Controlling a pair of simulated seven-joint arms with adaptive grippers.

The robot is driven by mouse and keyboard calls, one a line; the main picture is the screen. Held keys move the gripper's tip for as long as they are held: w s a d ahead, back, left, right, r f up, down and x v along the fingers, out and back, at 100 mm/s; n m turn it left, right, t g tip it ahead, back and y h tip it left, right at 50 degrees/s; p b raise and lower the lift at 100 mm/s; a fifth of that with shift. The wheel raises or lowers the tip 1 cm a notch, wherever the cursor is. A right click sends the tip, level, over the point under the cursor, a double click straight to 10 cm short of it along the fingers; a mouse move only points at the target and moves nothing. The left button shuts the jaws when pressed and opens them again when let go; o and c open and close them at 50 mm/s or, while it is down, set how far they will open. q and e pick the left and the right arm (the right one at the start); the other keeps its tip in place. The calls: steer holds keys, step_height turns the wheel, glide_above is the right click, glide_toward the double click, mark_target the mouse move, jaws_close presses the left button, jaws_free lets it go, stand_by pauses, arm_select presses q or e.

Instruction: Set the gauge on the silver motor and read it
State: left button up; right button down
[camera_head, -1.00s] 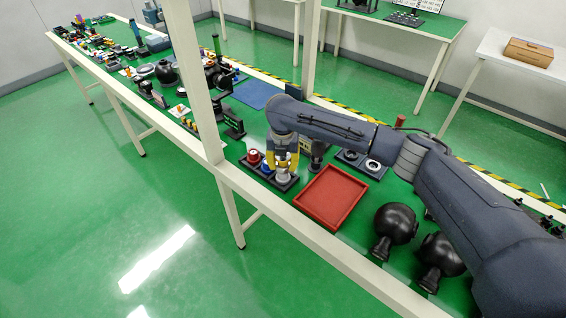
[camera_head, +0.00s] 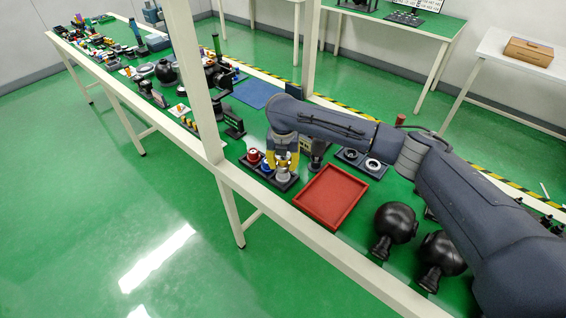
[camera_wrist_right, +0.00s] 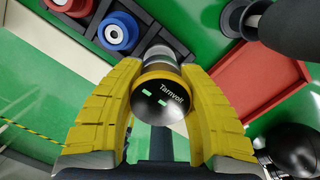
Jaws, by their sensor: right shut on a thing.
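My right gripper (camera_head: 283,160) points down over the black tray of motors. It is shut on the gauge (camera_wrist_right: 160,96), a short cylinder whose black round face carries the name Tarnvoll and two small lit green marks. The yellow fingers (camera_wrist_right: 162,110) grip it from both sides. The silver motor (camera_head: 283,175) is at the near right end of the tray, directly below the gripper. The wrist view shows a silver-grey band behind the gauge face; I cannot tell whether the gauge touches the motor. My left gripper is not in view.
A red motor (camera_head: 253,156) and a blue motor (camera_head: 267,167) stand in the same black tray (camera_head: 246,165). An empty red tray (camera_head: 331,196) lies to the right. A pale upright post (camera_head: 194,80) rises left of the motors.

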mark_target(283, 158)
steer(key=shift+f, duration=1.2)
stand_by(0.6)
steer(key=c, duration=0.8)
jaws_free()
steer(key=shift+c, duration=0.2)
steer(key=r, duration=0.4)
steer(key=s+r, duration=0.1)
steer(key=r, duration=0.6)
steer(key=shift+s+a+r, duration=0.1)
steer(key=shift+s+r, duration=0.15)
steer(key=shift+r, duration=0.15)
